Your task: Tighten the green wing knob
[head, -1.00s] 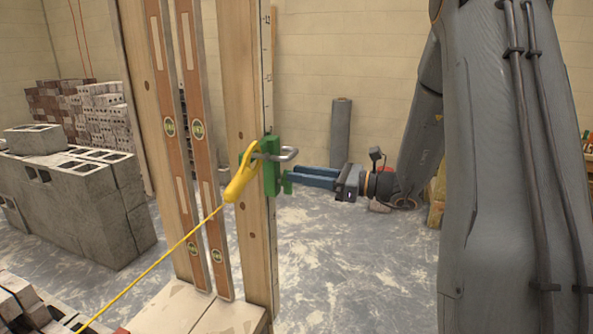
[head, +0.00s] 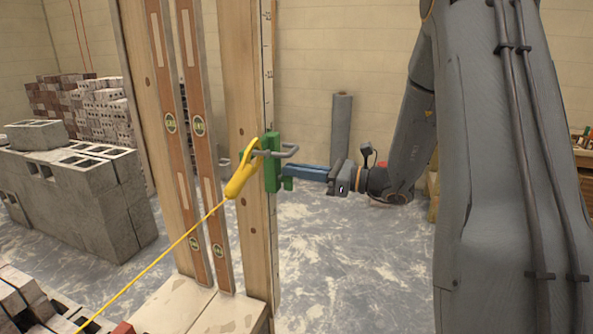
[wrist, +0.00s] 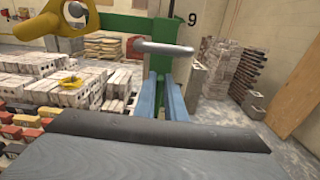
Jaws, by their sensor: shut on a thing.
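The green clamp (head: 272,162) sits on the edge of an upright wooden post (head: 243,110). A small green knob (head: 288,183) shows at its lower right in the head view. My gripper (head: 294,171) reaches in from the right with long blue fingers, its tips at the knob. In the wrist view the blue fingers (wrist: 173,98) run close together toward the green clamp (wrist: 160,30). The gripper is shut on the green knob, which the fingers and a grey bar (wrist: 162,48) largely hide there. A grey metal loop (head: 290,151) sticks out above the fingers.
A yellow line block (head: 242,178) hangs at the clamp with a taut yellow string (head: 150,270) running to the lower left. Two spirit levels (head: 203,130) stand by the post. Grey blocks (head: 75,195) are stacked at left.

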